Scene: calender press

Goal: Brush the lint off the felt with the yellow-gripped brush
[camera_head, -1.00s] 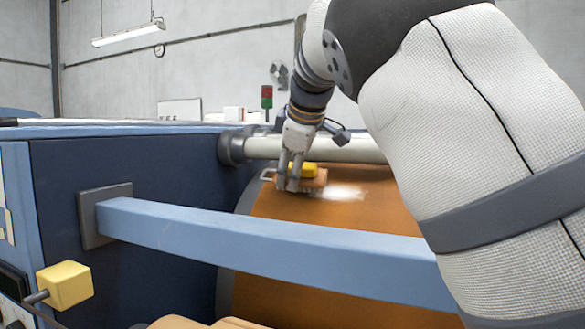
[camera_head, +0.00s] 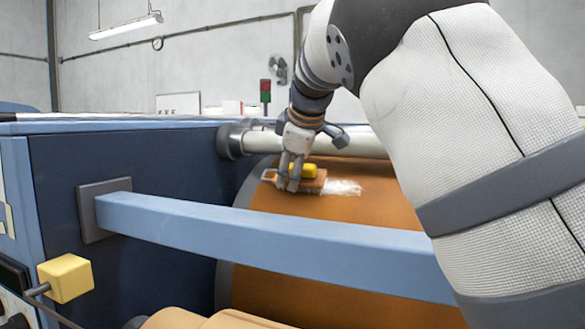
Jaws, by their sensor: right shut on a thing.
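The brush has a yellow grip (camera_head: 302,170) on a brown block (camera_head: 313,183) and lies against the orange-brown felt (camera_head: 290,212) of the big roller. My right gripper (camera_head: 290,184) is shut on the brush from above, its fingers hiding part of it. A patch of white lint (camera_head: 343,187) lies on the felt just right of the brush, close beside it. My left gripper is not in view.
A light-blue bar (camera_head: 250,238) crosses in front of the felt roller, fixed to the dark-blue side frame (camera_head: 160,165). A pale roller (camera_head: 265,142) runs behind the felt. A yellow cube knob (camera_head: 66,278) sticks out at lower left.

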